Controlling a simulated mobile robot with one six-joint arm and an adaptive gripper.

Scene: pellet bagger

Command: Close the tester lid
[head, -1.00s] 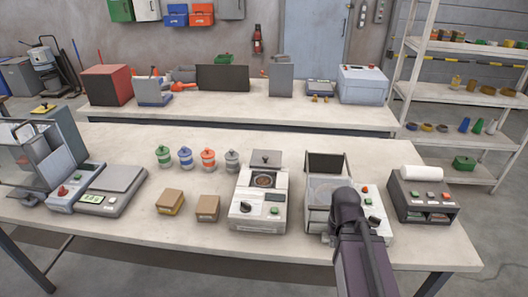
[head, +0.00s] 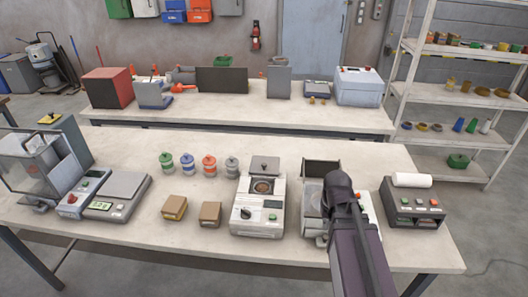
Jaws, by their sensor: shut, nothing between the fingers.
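A tester (head: 246,218) with a small round well and a raised small grey lid (head: 264,164) stands mid-bench. To its right is another light-cased machine (head: 309,229) with a raised dark lid (head: 320,170). I cannot tell which of the two is the tester meant. The dark end of my arm, with my gripper (head: 340,184), covers much of the right machine. My gripper is shut and empty. Its fingertips are hard to make out against the dark arm, and I cannot tell whether they touch the machine.
A grey printer (head: 416,209) with a white roll stands right of the right machine. Several jars (head: 209,165), two small brown boxes (head: 210,214) and a scale (head: 124,187) stand to the left. A back bench (head: 225,113) holds more equipment. The front bench has clear strips between items.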

